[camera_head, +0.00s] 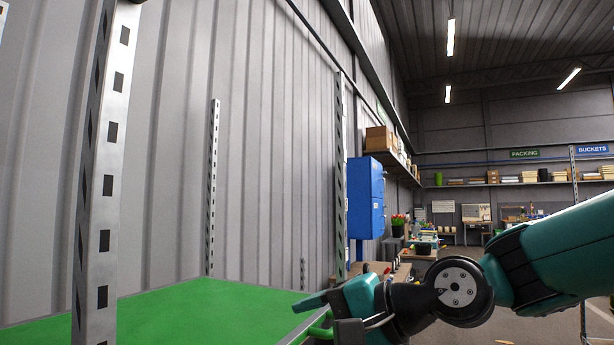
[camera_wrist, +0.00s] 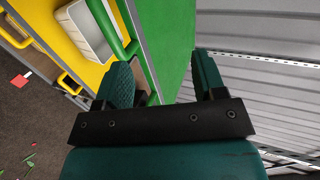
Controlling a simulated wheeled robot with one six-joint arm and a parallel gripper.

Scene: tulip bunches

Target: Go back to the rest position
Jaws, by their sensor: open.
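My gripper (camera_head: 322,310) reaches in from the right in the head view, beside the right edge of a green tabletop (camera_head: 205,305). In the wrist view my gripper (camera_wrist: 160,85) has its two teal fingers apart, with nothing between them. The green top (camera_wrist: 172,30) runs up the middle of that view beyond the fingers. In the head view the far finger is partly hidden by the wrist, and I cannot tell whether the gripper touches the table edge.
Perforated metal posts (camera_head: 100,190) stand around the green top. A corrugated wall (camera_wrist: 265,90) is close on the right in the wrist view. A grey bin (camera_wrist: 88,30) sits on a yellow surface (camera_wrist: 60,52). A blue cabinet (camera_head: 364,198) and red tulips (camera_head: 398,219) are farther back.

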